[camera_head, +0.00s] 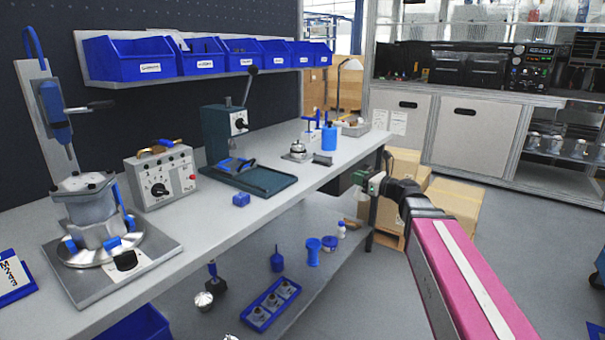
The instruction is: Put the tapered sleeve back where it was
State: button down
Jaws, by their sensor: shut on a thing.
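My gripper (346,184) is at the end of my arm, beyond the right-hand front edge of the workbench. It looks small and dark, and its fingers are hard to make out. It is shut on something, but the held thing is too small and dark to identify. I cannot pick out the tapered sleeve with certainty. A blue flared piece (313,252) and a smaller blue piece (277,260) stand on the lower shelf, apart from my gripper.
The workbench (262,213) carries a clamped metal housing (95,215), a control box (161,178), a green press (222,135) and a blue cylinder (329,136). A blue tray (270,303) with metal parts lies on the lower shelf. Cardboard boxes (455,205) stand behind my arm.

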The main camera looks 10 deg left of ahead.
jog(key=s+a+r+g, duration=0.1)
jog(key=a+r, duration=0.4)
jog(key=a, duration=0.3)
jog(key=s+a+r+n, duration=0.1)
jog(key=a+r, duration=0.4)
jog(key=a, duration=0.3)
jog(key=s+a+r+g, duration=0.1)
jog(key=s+a+r, duration=0.1)
jog(key=a+r, duration=0.45)
jog(key=shift+t+y, duration=0.3)
jog(key=shift+y, duration=0.1)
jog(key=shift+w+a+f, duration=0.15)
jog(key=shift+w+f, duration=1.8)
jog(key=shift+f, duration=0.1)
jog(key=shift+w+a+f, duration=0.15)
jog(key=shift+w+f, duration=1.8)
jog(key=shift+f, duration=0.1)
jog(key=shift+w+a+f, duration=0.15)
jog(key=shift+w+f, duration=1.8)
jog(key=shift+f, duration=0.1)
jog(key=c, duration=1.1)
grip_release()
jog(key=shift+f, duration=0.1)
